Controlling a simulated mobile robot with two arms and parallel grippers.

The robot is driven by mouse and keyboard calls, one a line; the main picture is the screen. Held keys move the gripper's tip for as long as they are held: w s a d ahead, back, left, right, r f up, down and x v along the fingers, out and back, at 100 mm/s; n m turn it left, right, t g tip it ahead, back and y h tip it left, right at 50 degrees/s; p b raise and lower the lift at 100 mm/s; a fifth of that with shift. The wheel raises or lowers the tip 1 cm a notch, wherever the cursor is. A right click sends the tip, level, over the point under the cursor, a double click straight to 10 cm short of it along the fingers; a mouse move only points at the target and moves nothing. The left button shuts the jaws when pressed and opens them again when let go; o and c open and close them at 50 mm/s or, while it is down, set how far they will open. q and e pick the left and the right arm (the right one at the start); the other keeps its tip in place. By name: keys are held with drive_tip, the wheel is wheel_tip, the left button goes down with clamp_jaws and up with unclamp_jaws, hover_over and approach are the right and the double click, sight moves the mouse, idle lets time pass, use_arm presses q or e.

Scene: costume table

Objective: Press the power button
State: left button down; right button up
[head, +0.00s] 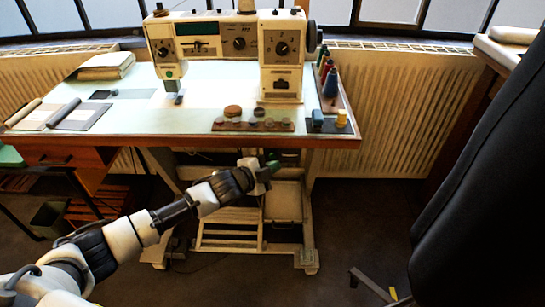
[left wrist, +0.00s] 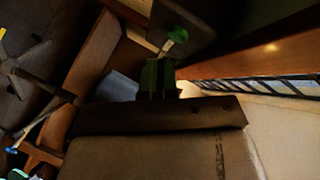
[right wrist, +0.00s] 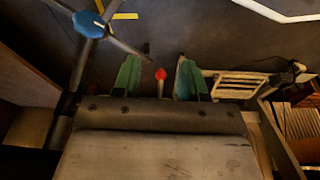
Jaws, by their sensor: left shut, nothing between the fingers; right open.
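My left gripper (head: 266,172) is at the front edge of the table, just below the tabletop, with its arm reaching in from the lower left. In the left wrist view its green fingers (left wrist: 158,78) are shut and empty. Beyond them is a round green knob-like part (left wrist: 176,34) on a pale stem, apart from the fingers. I cannot tell if it is the power button. The sewing machine (head: 214,38) stands on the table. My right gripper (right wrist: 160,80) is open. A small red round part (right wrist: 160,74) on a pale stem appears between its fingers; its depth is unclear.
The table (head: 150,118) carries a row of discs, thread spools (head: 331,82) and folded cloth (head: 106,65). Below are a metal frame and treadle (head: 232,220). A dark chair (head: 480,190) stands at right. A blue-centred base (right wrist: 89,24) stands on the floor.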

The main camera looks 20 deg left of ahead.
use_arm(q)
drive_tip(key=shift+w, duration=0.1)
drive_tip(key=shift+w+a, duration=0.1)
drive_tip(key=shift+w, duration=0.2)
use_arm(e)
drive_tip(key=shift+s+f, duration=0.1)
drive_tip(key=shift+f, duration=0.25)
drive_tip(key=shift+r, duration=0.1)
